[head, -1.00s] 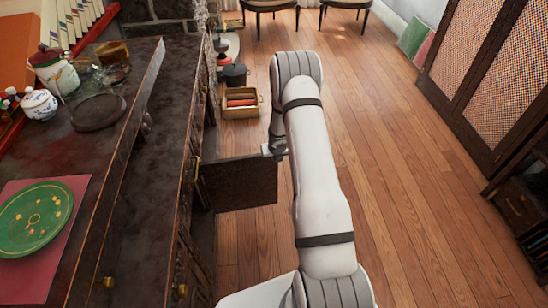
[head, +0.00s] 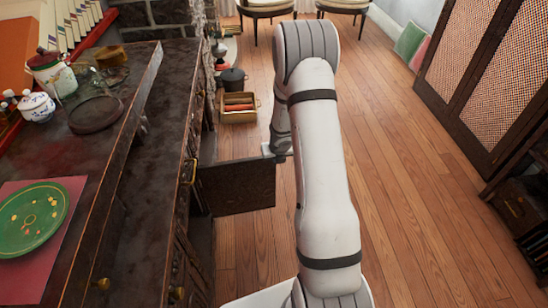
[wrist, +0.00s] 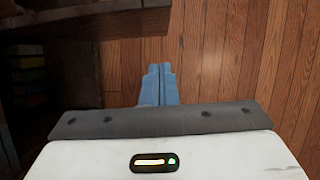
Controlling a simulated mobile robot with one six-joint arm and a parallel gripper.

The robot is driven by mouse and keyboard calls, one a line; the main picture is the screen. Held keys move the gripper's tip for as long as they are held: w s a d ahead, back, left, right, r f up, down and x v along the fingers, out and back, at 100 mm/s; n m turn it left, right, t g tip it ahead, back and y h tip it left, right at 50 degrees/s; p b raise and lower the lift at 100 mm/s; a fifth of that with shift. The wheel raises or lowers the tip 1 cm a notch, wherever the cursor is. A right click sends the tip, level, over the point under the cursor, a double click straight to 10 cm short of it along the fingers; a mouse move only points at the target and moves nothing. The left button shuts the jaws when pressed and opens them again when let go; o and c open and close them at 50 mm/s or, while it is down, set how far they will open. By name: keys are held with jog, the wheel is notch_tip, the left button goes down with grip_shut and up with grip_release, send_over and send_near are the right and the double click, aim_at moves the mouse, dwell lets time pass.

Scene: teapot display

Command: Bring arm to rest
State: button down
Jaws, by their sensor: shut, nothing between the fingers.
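My gripper (wrist: 160,72) shows in the wrist view with its two blue fingers together and nothing between them. It points down over the wooden floor (wrist: 235,60), beside the dark edge of a cabinet door. In the head view my arm reaches forward over the floor, and the gripper itself is hidden behind the arm and the open cabinet door (head: 237,186).
The dark cabinet (head: 150,150) stands at the left with its door swung out next to my arm. On it are a white teapot (head: 37,107), a glass dish and a green plate (head: 32,218). A basket (head: 239,108) sits on the floor ahead.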

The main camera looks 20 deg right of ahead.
jog(key=s+r+m+h+p, duration=0.2)
jog(key=s+r+m+p, duration=0.2)
jog(key=r+m, duration=0.75)
jog(key=s+r+m+h+p, duration=0.25)
jog(key=r+m+p, duration=0.2)
jog(key=r, duration=1.35)
jog(key=s+a+r+m+y+p, duration=0.1)
jog(key=s+a+r+m+p, duration=0.1)
jog(key=s+a+r+m, duration=0.2)
jog(key=s+a+r+m+g+y+p, duration=0.1)
jog(key=s+a+r+m+y+p, duration=0.1)
jog(key=s+a+r+m, duration=0.2)
jog(key=s+a+r+m+y+p, duration=0.2)
jog(key=s+r+m, duration=0.6)
jog(key=s, duration=0.7)
jog(key=shift+a+r+m+g+p, duration=0.25)
jog(key=shift+a+m+g+p, duration=0.25)
jog(key=shift+a+m, duration=0.6)
jog(key=shift+s, duration=0.1)
